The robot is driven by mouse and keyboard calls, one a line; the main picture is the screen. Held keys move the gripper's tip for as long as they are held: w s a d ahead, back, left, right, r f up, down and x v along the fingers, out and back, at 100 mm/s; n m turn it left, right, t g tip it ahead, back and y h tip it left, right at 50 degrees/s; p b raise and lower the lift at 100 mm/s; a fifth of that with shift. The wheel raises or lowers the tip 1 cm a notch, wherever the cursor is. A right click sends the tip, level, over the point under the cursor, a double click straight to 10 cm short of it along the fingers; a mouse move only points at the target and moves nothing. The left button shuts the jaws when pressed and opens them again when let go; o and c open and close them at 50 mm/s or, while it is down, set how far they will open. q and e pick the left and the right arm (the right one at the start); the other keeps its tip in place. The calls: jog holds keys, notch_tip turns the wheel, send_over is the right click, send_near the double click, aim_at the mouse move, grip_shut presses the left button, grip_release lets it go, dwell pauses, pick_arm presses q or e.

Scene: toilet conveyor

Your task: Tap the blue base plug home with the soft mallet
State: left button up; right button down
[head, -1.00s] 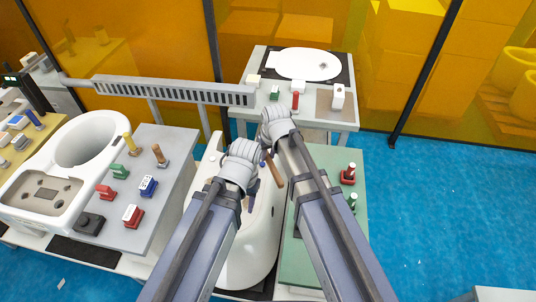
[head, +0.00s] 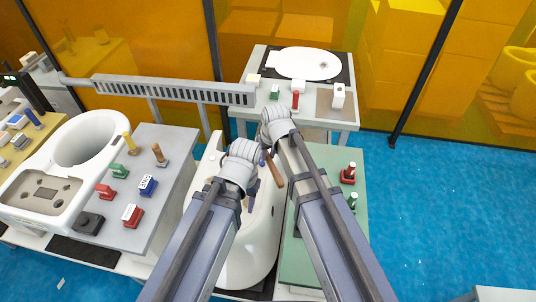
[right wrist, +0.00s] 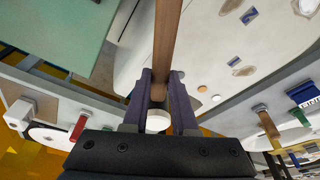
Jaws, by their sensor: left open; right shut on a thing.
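A white toilet body (head: 248,264) lies on the conveyor under my arms. My right gripper (head: 264,161) is shut on the brown wooden handle of the mallet (head: 275,172), above the toilet. In the right wrist view the handle (right wrist: 166,40) runs upward between the purple fingers (right wrist: 163,80); I cannot make out the mallet head for certain. In that view the white toilet surface (right wrist: 200,50) shows small blue square parts, one (right wrist: 234,61) near the handle and one (right wrist: 249,15) farther up; which is the base plug I cannot tell. My left gripper (head: 250,203) is open over the toilet.
A grey table (head: 165,200) at the left holds several coloured stamps or tools. A green table (head: 320,240) stands at the right with red and green items.

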pick_arm(q)
notch_tip(320, 180, down, 7)
jog(key=b, duration=0.6)
pick_arm(e)
jog(key=x, duration=0.2)
jog(key=s+x, duration=0.1)
jog(key=x, duration=0.3)
jog(key=shift+s+d+f, duration=0.15)
jog(key=shift+d+f, duration=0.1)
jog(key=shift+f, duration=0.25)
pick_arm(q)
jog(key=shift+r+p, duration=0.35)
jog(key=shift+r, duration=0.3)
pick_arm(e)
jog(key=shift+r, duration=0.6)
pick_arm(q)
notch_tip(320, 180, up, 5)
jog(key=p, duration=0.5)
pick_arm(e)
jog(key=v, duration=0.2)
jog(key=w+v, duration=0.1)
jog(key=v, duration=0.1)
jog(key=shift+a+r, duration=0.15)
jog(key=shift+r, duration=0.35)
